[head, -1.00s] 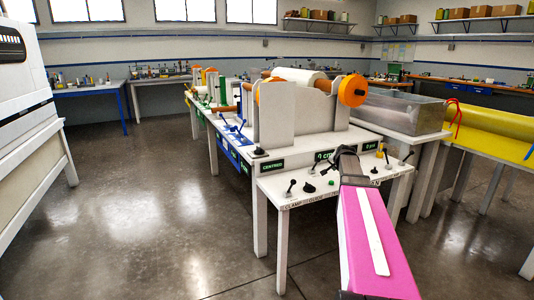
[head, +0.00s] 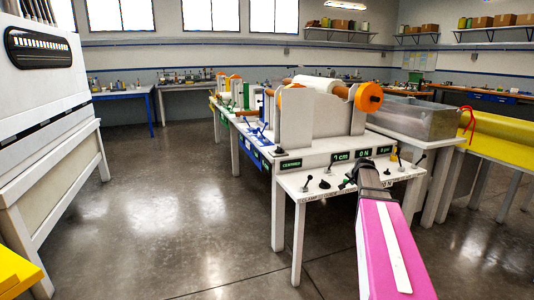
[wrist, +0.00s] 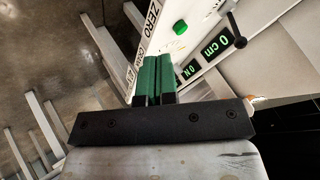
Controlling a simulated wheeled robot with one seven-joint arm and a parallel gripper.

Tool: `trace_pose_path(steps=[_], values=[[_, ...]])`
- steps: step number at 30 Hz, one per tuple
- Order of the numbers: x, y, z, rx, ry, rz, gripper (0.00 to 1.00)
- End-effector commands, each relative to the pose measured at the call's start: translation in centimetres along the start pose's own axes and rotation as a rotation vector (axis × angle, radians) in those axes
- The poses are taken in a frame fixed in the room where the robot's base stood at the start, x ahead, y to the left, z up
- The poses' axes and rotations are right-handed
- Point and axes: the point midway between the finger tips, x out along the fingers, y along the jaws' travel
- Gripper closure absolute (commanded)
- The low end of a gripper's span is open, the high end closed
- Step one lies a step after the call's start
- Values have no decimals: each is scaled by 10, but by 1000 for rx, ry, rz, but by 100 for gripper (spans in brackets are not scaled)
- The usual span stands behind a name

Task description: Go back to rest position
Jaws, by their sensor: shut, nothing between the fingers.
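My gripper (wrist: 158,78) shows in the wrist view as two green fingers with dark bases, lying side by side. It is shut and empty. It hangs over the front of the white control table (head: 300,178), close to the green "0 cm" display (wrist: 217,46) and a black lever (wrist: 237,30). In the head view my pink arm reaches forward from the lower right, with its dark end over the table's front. The fingers are hard to make out there. I cannot tell whether they touch anything.
A roller with an orange end disc (head: 368,97) stands on the table. A metal bath (head: 415,117) and a yellow sheet (head: 500,138) are to the right. A white machine (head: 45,110) and a yellow object (head: 18,270) are at left. Open floor (head: 160,220) lies between.

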Motion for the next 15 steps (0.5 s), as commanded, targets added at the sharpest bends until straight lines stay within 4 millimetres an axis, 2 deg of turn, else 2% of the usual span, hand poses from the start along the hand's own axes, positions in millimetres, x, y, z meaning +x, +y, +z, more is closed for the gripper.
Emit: trace_pose_path(steps=[8,11,14,15], values=[[-1,7,59,-87,-83,38,100],[-3,10,88,-135,-126,57,100],[-6,16,122,-191,-179,79,100],[-9,19,140,-219,-205,89,100]])
